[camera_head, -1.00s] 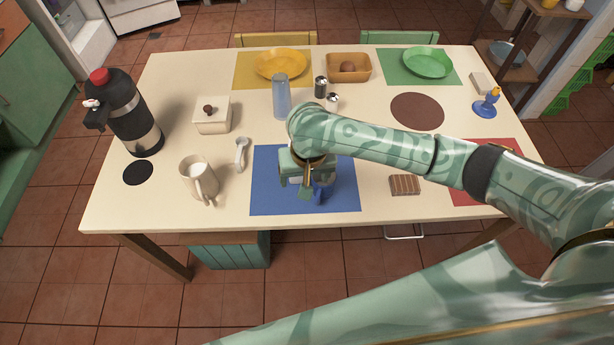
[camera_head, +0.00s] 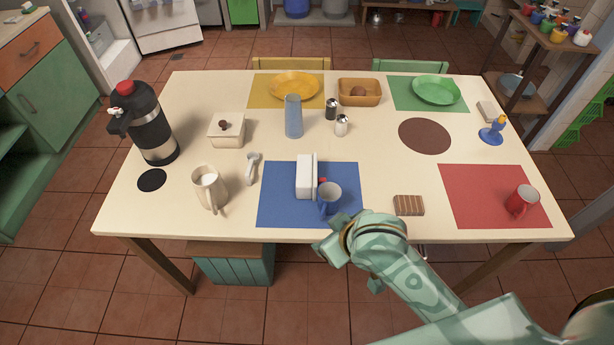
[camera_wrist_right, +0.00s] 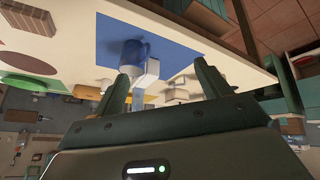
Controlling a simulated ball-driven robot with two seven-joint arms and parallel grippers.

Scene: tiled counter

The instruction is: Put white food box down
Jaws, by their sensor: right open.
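The white food box (camera_head: 305,176) stands upright on the blue placemat (camera_head: 275,207), just left of the blue mug (camera_head: 330,198). In the right wrist view the box (camera_wrist_right: 149,72) shows beyond the fingers, partly overlapping the blue mug (camera_wrist_right: 130,52). My right gripper (camera_head: 340,250) is at the table's front edge, in front of and apart from the box and mug. In the right wrist view its two fingers (camera_wrist_right: 162,82) are spread with nothing between them. My left gripper is not in view.
A brown striped block (camera_head: 408,205) lies right of the blue placemat. A red mug (camera_head: 522,201) stands on the red placemat (camera_head: 480,190). A white spoon rest (camera_head: 252,168) and cream pitcher (camera_head: 209,188) are to the left. A glass (camera_head: 293,116) and shakers stand behind.

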